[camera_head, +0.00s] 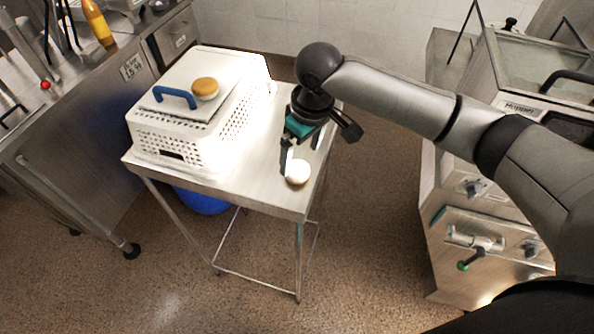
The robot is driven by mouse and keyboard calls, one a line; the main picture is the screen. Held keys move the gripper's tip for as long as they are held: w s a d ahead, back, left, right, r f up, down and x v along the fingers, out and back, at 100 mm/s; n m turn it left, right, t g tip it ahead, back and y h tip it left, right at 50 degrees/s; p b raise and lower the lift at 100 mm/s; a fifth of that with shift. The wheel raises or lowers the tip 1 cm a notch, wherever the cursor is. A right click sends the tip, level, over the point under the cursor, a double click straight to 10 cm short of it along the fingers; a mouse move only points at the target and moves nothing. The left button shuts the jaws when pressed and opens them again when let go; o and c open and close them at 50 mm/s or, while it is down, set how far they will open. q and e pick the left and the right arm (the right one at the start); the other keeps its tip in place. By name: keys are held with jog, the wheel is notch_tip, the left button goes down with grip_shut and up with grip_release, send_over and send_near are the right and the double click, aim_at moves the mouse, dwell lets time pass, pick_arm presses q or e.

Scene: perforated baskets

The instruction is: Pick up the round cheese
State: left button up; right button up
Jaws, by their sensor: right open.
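A pale, round cheese-like piece (298,174) lies on the metal table (262,192), near its front right corner. My right gripper (302,154) is open just behind and above it, with the fingers pointing down. One finger ends close to the left side of the piece; I cannot tell whether it touches. A second round piece (206,87), orange-brown on top, sits on a flat board on the white perforated basket (237,124). I cannot tell for certain which piece is the round cheese. My left gripper is not in view.
The board's blue handle (174,96) stands up beside the orange-brown piece. The basket fills the table's left and back. A counter (75,120) with a yellow bottle (97,22) is at left. Cabinets with a valve (474,240) stand at right.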

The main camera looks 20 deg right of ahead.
aim_at(298, 168)
jog(key=shift+w+a+f, duration=0.1)
jog(key=shift+w+f, duration=0.05)
jog(key=shift+f, duration=0.75)
jog(key=shift+w+a+f, duration=0.1)
jog(key=shift+w+f, duration=0.05)
jog(key=shift+f, duration=0.8)
jog(key=shift+w+a+f, duration=0.1)
jog(key=shift+w+f, duration=0.05)
jog(key=shift+f, duration=0.75)
jog(key=shift+d, duration=0.1)
jog(key=shift+c, duration=0.2)
jog(key=shift+r, duration=0.15)
jog(key=c, duration=1.5)
